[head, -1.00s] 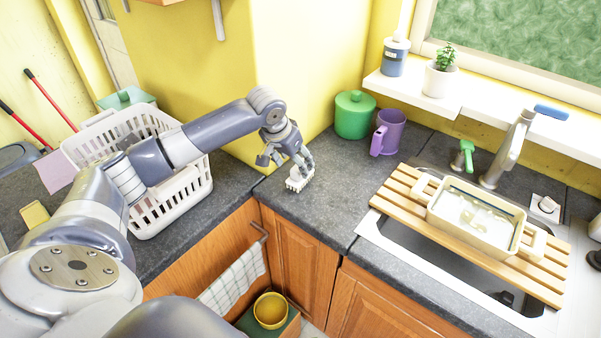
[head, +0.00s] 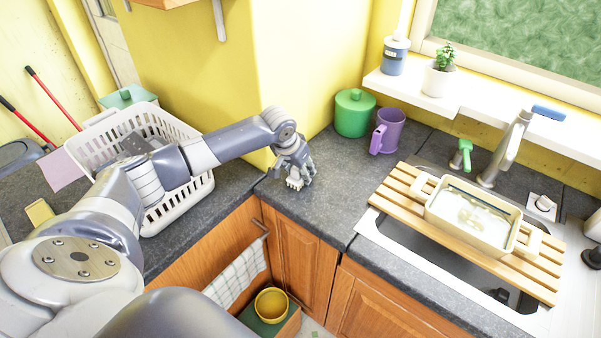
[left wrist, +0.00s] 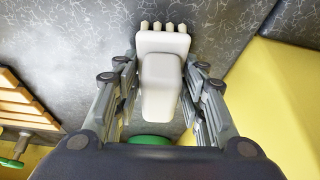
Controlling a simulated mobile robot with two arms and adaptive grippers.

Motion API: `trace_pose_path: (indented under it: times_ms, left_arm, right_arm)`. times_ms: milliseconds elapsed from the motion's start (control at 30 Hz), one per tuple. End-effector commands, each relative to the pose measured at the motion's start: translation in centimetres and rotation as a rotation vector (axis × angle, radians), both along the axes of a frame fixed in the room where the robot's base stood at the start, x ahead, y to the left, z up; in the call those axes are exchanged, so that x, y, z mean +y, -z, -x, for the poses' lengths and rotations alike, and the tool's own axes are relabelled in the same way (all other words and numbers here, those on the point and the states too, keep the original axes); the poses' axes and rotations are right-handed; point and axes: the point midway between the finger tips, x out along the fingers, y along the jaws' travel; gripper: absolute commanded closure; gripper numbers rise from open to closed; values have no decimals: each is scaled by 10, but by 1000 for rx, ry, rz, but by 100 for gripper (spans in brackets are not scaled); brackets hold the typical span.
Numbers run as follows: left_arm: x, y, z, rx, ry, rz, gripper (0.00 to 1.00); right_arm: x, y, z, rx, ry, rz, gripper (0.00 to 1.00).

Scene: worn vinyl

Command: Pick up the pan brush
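The pan brush (head: 294,183) is small and white, and stands on the dark grey counter near the yellow wall corner. In the left wrist view the pan brush (left wrist: 161,75) shows a rounded pale grip and a row of stubby bristles along its top edge. My left gripper (head: 297,175) is down over the brush and hides part of it. In the left wrist view my left gripper (left wrist: 160,70) has its fingers spread on both sides of the brush, with narrow gaps to it. My right gripper is in neither view.
A green pot (head: 354,113) and a purple mug (head: 387,131) stand behind the brush to the right. A white basket (head: 200,187) is to the left. A wooden rack (head: 386,203) with a cream dish (head: 433,212) spans the sink. Counter in front of the brush is clear.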

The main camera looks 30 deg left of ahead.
Motion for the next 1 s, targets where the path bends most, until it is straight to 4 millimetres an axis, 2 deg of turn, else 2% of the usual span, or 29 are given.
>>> trace_pose_path:
  times_ms: [433, 567, 667, 767, 1000]
  left_arm:
    - [0, -5, 0, -1, 0, 0, 87]
    - [0, -16, -1, -4, 1, 0, 87]
    - [0, -32, -2, -5, 0, 1, 87]
    - [-10, -34, 10, 2, 4, -1, 87]
    - [-47, -38, 47, -1, 6, 1, 87]
  right_arm:
    - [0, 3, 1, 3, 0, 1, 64]
    - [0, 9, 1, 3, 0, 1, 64]
    - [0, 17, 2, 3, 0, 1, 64]
    - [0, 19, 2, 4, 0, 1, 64]
    - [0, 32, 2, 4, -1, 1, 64]
